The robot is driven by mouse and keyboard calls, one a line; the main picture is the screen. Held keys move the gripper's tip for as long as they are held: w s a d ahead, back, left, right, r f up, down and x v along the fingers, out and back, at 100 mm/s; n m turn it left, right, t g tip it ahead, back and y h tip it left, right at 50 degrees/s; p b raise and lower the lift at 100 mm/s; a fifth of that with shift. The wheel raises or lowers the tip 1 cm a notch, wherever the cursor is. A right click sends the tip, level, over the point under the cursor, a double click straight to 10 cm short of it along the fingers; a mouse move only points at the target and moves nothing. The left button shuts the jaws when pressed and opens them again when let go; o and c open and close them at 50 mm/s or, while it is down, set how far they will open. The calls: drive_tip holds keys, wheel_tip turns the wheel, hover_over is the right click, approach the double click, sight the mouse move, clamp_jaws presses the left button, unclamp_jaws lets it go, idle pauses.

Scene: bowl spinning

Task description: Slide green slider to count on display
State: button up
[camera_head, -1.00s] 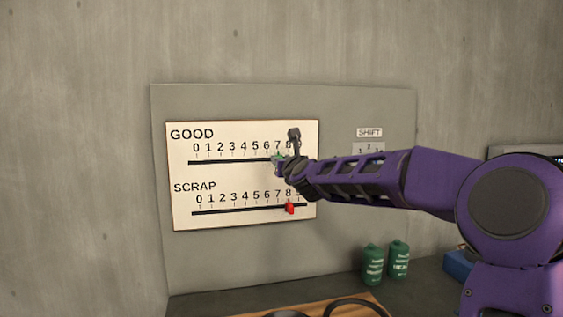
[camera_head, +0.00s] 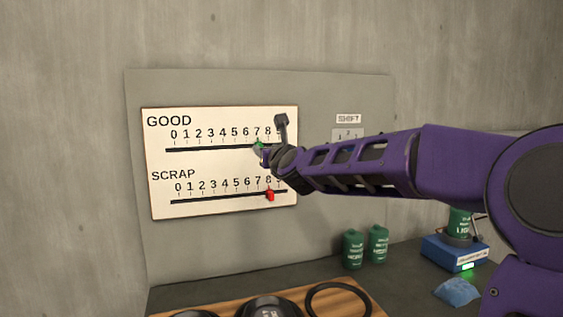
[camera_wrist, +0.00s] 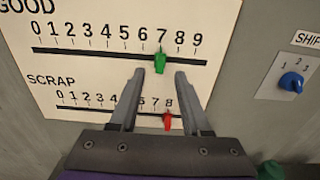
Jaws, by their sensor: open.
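The green slider (camera_wrist: 160,63) is on the upper GOOD track, at about 7, in the wrist view. It also shows in the head view (camera_head: 258,146), partly behind my gripper. My gripper (camera_wrist: 159,73) is open, with one fingertip to each side and just below the slider; contact cannot be told. In the head view my gripper (camera_head: 263,156) is close to the GOOD track. A blue device (camera_head: 455,252) at the right has a small lit green display (camera_head: 467,266); its number is too small to read.
The red slider (camera_head: 270,195) is at about 8 on the lower SCRAP track, below my gripper. A blue SHIFT knob (camera_wrist: 291,82) is right of the board. Green canisters (camera_head: 353,248) and a wooden board with dark rings (camera_head: 338,300) are on the counter below.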

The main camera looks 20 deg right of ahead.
drive_tip(key=s+p, duration=0.2)
drive_tip(key=s, duration=0.9)
drive_tip(key=shift+s, duration=0.35)
